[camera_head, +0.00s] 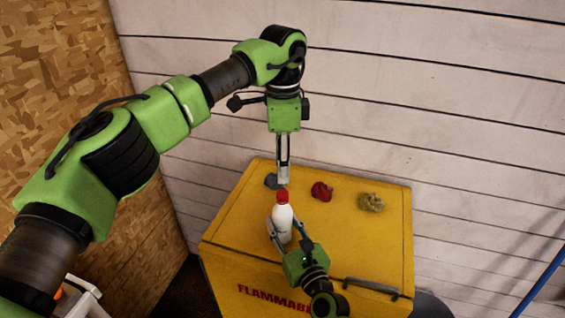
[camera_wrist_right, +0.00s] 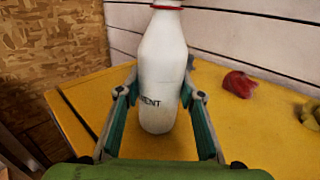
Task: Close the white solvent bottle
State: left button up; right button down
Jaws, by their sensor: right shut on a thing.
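The white solvent bottle (camera_head: 283,224) stands upright on the front part of the yellow cabinet top, and it also shows in the right wrist view (camera_wrist_right: 163,75). A red cap (camera_head: 282,197) shows at its mouth; whether it is seated tight cannot be told. My right gripper (camera_head: 284,232) is shut on the bottle's body, one finger on each side. My left gripper (camera_head: 283,184) points straight down right above the red cap. Its fingers look close together, but I cannot tell whether they touch the cap. The right wrist view cuts off the bottle's top.
The yellow flammables cabinet (camera_head: 240,225) has a dark handle (camera_head: 371,287) at its front right. A red cloth (camera_head: 321,190), a yellowish cloth (camera_head: 370,202) and a dark grey item (camera_head: 271,181) lie toward the back. A white plank wall (camera_head: 450,150) stands behind.

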aim_at(282, 193)
dwell(0.3)
pick_arm(q)
jog(key=shift+f, duration=4)
grip_shut()
